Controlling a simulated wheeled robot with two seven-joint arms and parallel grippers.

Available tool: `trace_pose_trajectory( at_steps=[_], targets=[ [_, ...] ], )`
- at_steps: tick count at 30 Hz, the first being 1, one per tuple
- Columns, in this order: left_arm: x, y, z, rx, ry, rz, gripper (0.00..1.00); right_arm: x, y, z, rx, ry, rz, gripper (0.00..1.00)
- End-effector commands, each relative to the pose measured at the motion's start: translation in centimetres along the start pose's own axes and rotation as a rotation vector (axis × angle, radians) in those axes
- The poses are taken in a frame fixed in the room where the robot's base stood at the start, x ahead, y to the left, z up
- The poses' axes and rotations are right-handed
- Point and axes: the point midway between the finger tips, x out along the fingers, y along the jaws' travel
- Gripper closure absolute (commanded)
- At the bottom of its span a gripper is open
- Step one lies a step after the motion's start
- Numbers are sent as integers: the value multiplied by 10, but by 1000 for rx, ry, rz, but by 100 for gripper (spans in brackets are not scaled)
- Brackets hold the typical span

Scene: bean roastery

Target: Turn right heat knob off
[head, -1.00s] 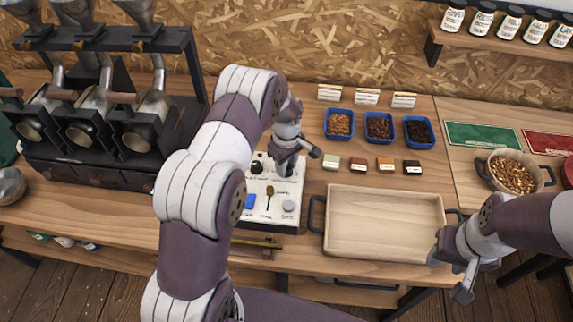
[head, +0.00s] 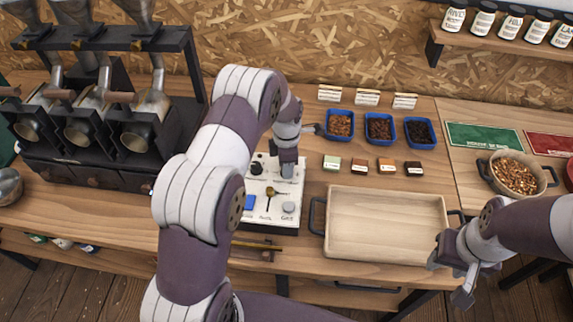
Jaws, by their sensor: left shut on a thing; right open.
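The white control panel (head: 263,206) stands on the bench left of the wooden tray. It has a black knob (head: 256,168) at its upper left, a brass lever (head: 270,193), a blue switch (head: 249,202) and a grey round button (head: 289,207). My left gripper (head: 287,172) points down over the panel's upper right, shut on the right heat knob, which its fingers hide. My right gripper (head: 462,282) is open and empty, near the tray's right front corner.
The wooden tray (head: 375,252) lies right of the panel. Blue bins of beans (head: 379,128) and several small coloured blocks (head: 359,166) stand behind it. A pan of beans (head: 515,176) is at the right. Roasting machines (head: 140,130) fill the left.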

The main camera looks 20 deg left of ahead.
Motion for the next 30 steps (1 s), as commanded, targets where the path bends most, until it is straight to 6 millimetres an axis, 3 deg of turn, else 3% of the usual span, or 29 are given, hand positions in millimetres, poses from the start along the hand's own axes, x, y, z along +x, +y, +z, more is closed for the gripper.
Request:
trace_pose_trajectory(
  at_steps=[15, 30],
  targets=[
    [-1, 1, 0, -405, -2, 3, 94, 3, 0, 0, 0, 0, 0, 57],
    [-2, 2, 1, -539, -3, 4, 94, 4, 0, 0, 0, 0, 0, 57]
  ],
)
